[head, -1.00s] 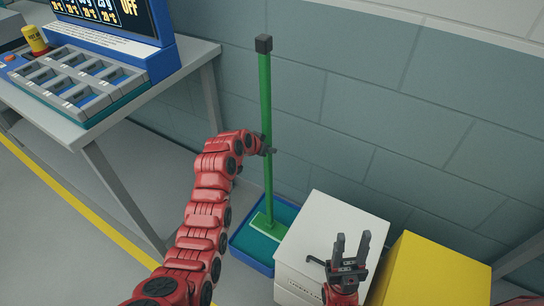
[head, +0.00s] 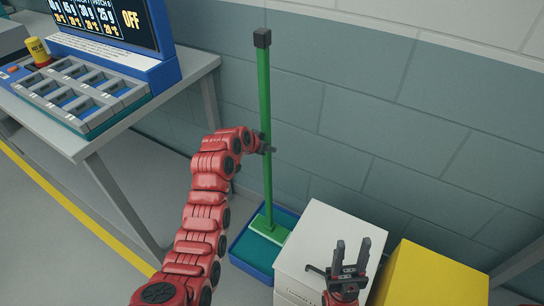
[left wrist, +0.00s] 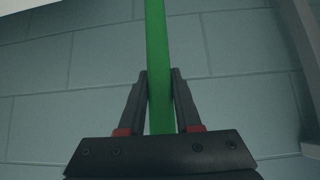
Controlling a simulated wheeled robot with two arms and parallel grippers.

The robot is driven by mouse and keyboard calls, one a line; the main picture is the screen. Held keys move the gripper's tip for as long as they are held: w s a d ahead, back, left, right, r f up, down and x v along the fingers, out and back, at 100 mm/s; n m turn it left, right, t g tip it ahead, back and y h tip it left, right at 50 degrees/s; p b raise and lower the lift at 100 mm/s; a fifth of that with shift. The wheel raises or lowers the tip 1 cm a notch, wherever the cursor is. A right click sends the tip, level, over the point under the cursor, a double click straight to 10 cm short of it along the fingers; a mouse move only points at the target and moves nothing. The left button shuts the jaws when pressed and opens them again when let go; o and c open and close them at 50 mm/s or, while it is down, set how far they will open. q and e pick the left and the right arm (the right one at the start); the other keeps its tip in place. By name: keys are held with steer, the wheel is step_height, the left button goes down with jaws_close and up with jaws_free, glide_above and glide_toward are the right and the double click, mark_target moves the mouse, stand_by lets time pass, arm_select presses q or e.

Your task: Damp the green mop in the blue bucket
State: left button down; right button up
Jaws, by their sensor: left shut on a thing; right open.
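The green mop (head: 265,110) stands nearly upright, with a black cap on top and its green head (head: 270,227) at the bottom. The mop head is over or in the blue bucket (head: 249,264), a low square tub with teal inside, on the floor by the wall; whether it touches the bottom I cannot tell. My left gripper (head: 268,149) is shut on the mop's handle; the handle also shows between its fingers in the left wrist view (left wrist: 160,95). My right gripper (head: 351,258) is open and empty, in front of the white box.
A white box (head: 328,232) stands right beside the bucket, with a yellow box (head: 435,278) farther right. A grey table (head: 140,115) with a blue console (head: 110,60) and a tray of compartments is at the left. The block wall (head: 350,110) is close behind the mop.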

mark_target(267, 140)
arm_select(q)
steer(key=shift+r+p, duration=0.35)
steer(key=shift+r, duration=1.15)
steer(key=shift+d, duration=0.1)
steer(key=s+p, duration=1.2)
steer(key=s, duration=1.8)
steer(key=shift+s+a+p, duration=0.2)
steer(key=shift+s+p, duration=0.1)
steer(key=shift+s, duration=0.05)
stand_by(2.3)
stand_by(0.8)
